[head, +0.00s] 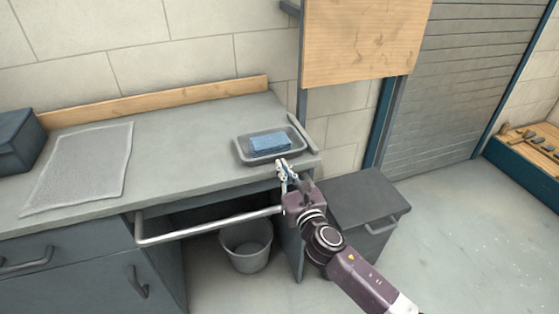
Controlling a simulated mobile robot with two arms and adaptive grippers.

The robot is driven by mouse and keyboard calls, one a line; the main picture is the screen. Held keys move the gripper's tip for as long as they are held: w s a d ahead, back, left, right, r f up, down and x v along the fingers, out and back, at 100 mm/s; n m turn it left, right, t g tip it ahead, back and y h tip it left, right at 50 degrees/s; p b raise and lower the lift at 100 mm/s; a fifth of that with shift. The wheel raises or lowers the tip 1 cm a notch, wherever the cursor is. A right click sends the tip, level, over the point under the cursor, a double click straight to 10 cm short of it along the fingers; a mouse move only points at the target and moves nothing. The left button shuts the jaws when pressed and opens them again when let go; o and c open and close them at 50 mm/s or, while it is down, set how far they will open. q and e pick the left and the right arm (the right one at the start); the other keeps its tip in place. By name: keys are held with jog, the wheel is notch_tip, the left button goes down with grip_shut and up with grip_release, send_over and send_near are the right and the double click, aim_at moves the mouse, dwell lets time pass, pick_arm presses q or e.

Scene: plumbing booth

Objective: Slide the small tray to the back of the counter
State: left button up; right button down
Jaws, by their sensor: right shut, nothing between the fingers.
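The small tray (242,153) is dark grey with a raised rim and sits on the right part of the grey counter (190,150). A blue block, like a folded cloth or sponge (270,143), lies in it. My right gripper (282,163) is shut and empty, at the tray's front edge near the counter's front. I cannot tell whether its fingertips touch the tray. Bare counter lies behind the tray, up to the wooden strip (160,100) along the wall. My left gripper is not in view.
A light grey mat (80,165) and a dark box (18,140) are on the counter's left. A metal rail (205,227) runs along the front. A bucket (247,245) stands below, and a dark lidded bin (365,200) stands right of the counter. A low rim edges the counter's right end.

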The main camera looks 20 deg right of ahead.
jog(key=shift+w, duration=1.4)
